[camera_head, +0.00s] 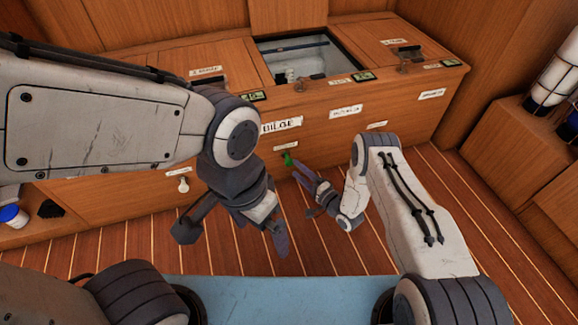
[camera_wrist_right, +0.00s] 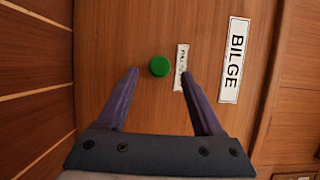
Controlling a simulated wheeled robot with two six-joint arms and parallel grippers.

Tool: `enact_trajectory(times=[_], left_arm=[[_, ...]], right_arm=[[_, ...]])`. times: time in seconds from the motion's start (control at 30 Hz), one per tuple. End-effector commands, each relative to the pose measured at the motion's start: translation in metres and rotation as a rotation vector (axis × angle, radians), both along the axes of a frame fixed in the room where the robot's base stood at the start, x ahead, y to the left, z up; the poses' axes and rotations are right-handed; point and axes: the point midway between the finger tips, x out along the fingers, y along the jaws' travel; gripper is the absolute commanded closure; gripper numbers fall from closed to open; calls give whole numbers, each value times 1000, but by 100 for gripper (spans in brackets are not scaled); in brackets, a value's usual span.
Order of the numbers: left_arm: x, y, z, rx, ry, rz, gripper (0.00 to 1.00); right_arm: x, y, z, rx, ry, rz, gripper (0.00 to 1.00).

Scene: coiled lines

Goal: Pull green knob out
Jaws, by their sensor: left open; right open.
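The green knob (camera_head: 288,159) is on the wooden front panel, below the BILGE label (camera_head: 282,125). In the right wrist view the round green knob (camera_wrist_right: 160,66) faces the camera, beside a small label (camera_wrist_right: 181,68) and the larger BILGE label (camera_wrist_right: 234,60). My right gripper (camera_head: 299,177) is open near the knob. In its wrist view the knob appears between the fingertips of the right gripper (camera_wrist_right: 160,73); I cannot tell how much depth separates them. My left gripper (camera_head: 234,240) is open and empty, lower and to the left, above the floor.
A white knob (camera_head: 183,185) is on the same front at the left. The locker top has an open hatch (camera_head: 305,62) and latches (camera_head: 403,56). The plank floor (camera_head: 340,258) is clear.

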Motion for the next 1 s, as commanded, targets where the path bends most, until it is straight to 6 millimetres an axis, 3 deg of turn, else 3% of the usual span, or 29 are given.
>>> enact_trajectory(times=[0.03, 0.3, 0.67, 0.7, 0.87, 1.0], left_arm=[[0, 0, -12, 0, 0, 0, 0], [0, 0, -30, 0, 0, 0, 0], [0, 0, -31, 0, 0, 0, 0], [0, 0, -31, 0, 0, 0, 0], [0, 0, -31, 0, 0, 0, 0], [0, 0, -31, 0, 0, 0, 0]], right_arm=[[8, 8, -4, 0, -5, 4, 32], [36, 31, -2, -2, -1, 0, 32], [42, 36, 0, -1, 2, -1, 32], [42, 36, 0, -2, 1, -1, 36], [42, 36, 0, -2, 1, -1, 97], [41, 35, 0, -2, 1, -1, 100]])
